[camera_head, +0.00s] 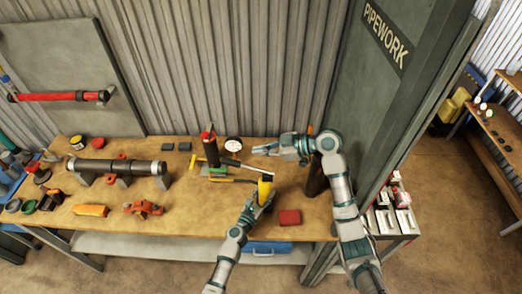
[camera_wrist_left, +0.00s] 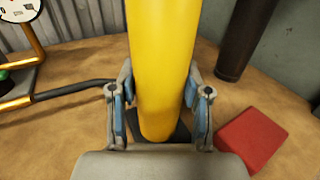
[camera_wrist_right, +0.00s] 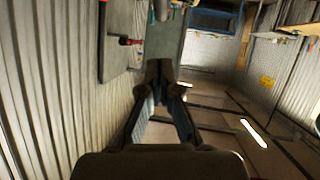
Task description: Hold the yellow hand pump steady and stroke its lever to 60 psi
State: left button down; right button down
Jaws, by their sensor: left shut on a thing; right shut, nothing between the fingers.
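The yellow hand pump (camera_head: 265,190) stands on the workbench, and my left gripper (camera_head: 261,201) is shut around its yellow barrel. In the left wrist view the barrel (camera_wrist_left: 160,70) is upright between the two fingers of the left gripper (camera_wrist_left: 158,105). A pale bar, apparently the pump's lever (camera_head: 243,165), reaches left from the pump's top. A white round gauge (camera_head: 233,144) stands behind; it shows cropped in the left wrist view (camera_wrist_left: 16,10), its reading too small to tell. My right gripper (camera_head: 262,150) is shut and empty above the bench, apart from the lever; its fingers (camera_wrist_right: 158,75) show close together.
A red block (camera_head: 289,217) lies right of the pump. A dark cylinder (camera_head: 316,178) stands behind my right arm, near the PIPEWORK panel (camera_head: 385,38). A black pipe (camera_head: 117,167) and orange fittings (camera_head: 143,208) occupy the bench's left.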

aim_at(229, 159)
pick_arm(q)
jog(key=shift+d, duration=0.1)
pick_arm(e)
jog(key=x, duration=0.3)
jog(key=f+x, duration=0.1)
jog(key=x, duration=0.2)
jog(key=d+f+x, duration=0.1)
jog(key=x, duration=0.2)
jog(key=shift+w, duration=0.15)
jog(key=shift+w+a+f, duration=0.1)
jog(key=shift+a+f, duration=0.05)
jog(key=shift+f, duration=0.25)
pick_arm(q)
jog(key=shift+r, duration=0.1)
